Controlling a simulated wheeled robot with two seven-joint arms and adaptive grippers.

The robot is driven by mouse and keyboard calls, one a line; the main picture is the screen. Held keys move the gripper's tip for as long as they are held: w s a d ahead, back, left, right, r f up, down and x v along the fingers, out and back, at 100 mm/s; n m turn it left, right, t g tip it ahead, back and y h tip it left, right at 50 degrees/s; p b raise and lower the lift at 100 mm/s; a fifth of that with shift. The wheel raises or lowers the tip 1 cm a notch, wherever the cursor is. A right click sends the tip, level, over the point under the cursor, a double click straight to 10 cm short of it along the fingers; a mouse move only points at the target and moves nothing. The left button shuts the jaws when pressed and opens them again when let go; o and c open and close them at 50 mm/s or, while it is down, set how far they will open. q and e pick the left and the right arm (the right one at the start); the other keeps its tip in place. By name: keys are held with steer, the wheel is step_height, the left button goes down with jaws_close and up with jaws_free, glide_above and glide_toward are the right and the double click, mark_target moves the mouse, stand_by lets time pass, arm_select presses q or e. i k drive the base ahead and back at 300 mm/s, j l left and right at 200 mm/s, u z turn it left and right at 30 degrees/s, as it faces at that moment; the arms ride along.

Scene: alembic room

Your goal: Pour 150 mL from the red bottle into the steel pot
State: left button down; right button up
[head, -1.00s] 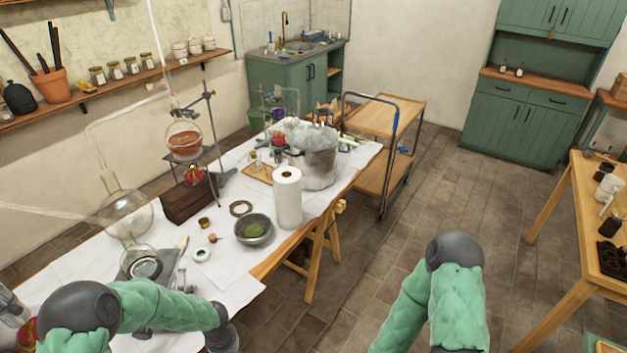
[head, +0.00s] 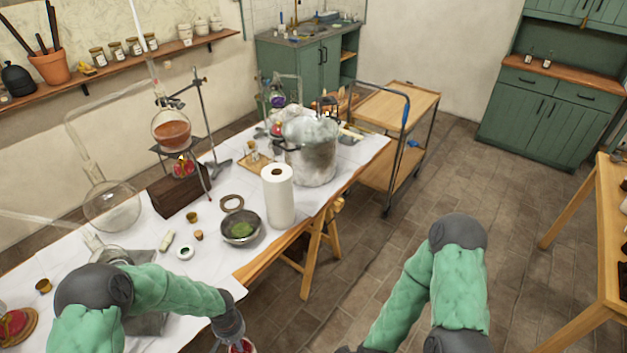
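The steel pot (head: 312,168) stands at the far right part of the white-covered table, with pale vapour or foam over its top. My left arm reaches in from the left, and its dark wrist (head: 228,322) is at the bottom edge, in front of the table. A small red, pale-rimmed thing (head: 241,346) shows just below this wrist. It may be the red bottle, but the frame edge cuts it off and hides the fingers. A round red vessel (head: 14,326) also sits at the table's lower left. My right arm hangs over the floor; its gripper is out of frame.
A paper towel roll (head: 279,197) and a metal bowl with green contents (head: 240,228) stand before the pot. A flask of orange-brown liquid (head: 171,132) hangs on a stand. A wooden trolley (head: 398,103) is beyond the table. Floor to the right is clear.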

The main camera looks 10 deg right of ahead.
mark_target(311, 142)
steer(key=i+l, duration=0.2)
steer(key=i+l+u, duration=0.1)
steer(key=l, duration=0.35)
steer(key=i+l+u, duration=0.1)
steer(key=i+l, duration=0.35)
steer(key=l, duration=0.25)
steer(key=i+l+u, duration=0.1)
steer(key=l, duration=0.25)
steer(key=i+l, duration=0.25)
steer(key=i+l+u, duration=0.1)
steer(key=l, duration=0.4)
steer(key=i, duration=0.05)
